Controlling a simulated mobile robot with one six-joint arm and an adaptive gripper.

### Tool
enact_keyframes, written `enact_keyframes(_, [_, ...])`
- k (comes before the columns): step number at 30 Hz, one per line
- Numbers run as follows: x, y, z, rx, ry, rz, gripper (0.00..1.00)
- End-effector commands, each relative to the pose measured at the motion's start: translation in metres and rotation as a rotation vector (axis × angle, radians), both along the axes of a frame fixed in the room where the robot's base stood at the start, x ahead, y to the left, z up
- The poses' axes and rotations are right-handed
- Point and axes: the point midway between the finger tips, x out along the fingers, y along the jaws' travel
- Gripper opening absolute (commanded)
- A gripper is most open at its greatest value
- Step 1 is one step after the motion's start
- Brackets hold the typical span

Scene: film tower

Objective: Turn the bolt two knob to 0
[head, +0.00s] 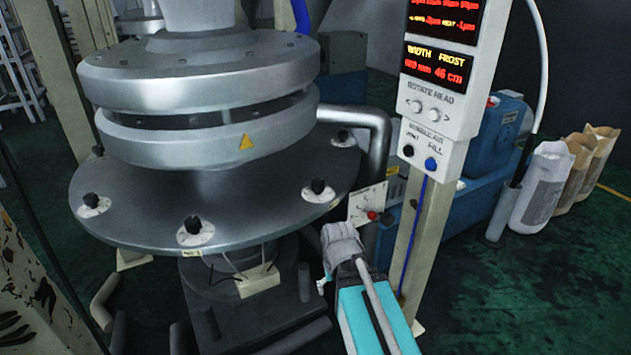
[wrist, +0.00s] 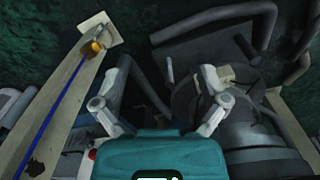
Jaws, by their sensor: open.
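Several black bolt knobs on round white dials sit around the rim of the wide metal plate (head: 140,222) in the head view. They include a left knob (head: 90,201), a front knob (head: 193,226), a right knob (head: 318,187) and a back right knob (head: 342,137). I cannot read their numbers or tell which is bolt two. My gripper (wrist: 166,75) is open and empty in the wrist view, its two fingers spread above the teal body. In the head view my arm end is right of and below the plate, apart from the knobs; its fingers are mostly hidden.
A display post (head: 418,235) with a blue cable stands just right of my arm. A small panel (head: 366,203) with a red button is close behind it. Pipes and the tower's dark base (head: 235,325) are below the plate. Sacks (head: 545,185) stand far right.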

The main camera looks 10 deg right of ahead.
Motion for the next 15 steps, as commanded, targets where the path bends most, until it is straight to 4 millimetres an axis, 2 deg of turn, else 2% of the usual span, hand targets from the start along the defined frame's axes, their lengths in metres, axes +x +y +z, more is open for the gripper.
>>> enact_keyframes(8, [0.042, -0.006, 0.048, -0.002, 0.003, -0.134, 0.96])
enact_keyframes(15, [0.088, -0.006, 0.096, -0.006, 0.006, -0.296, 0.96])
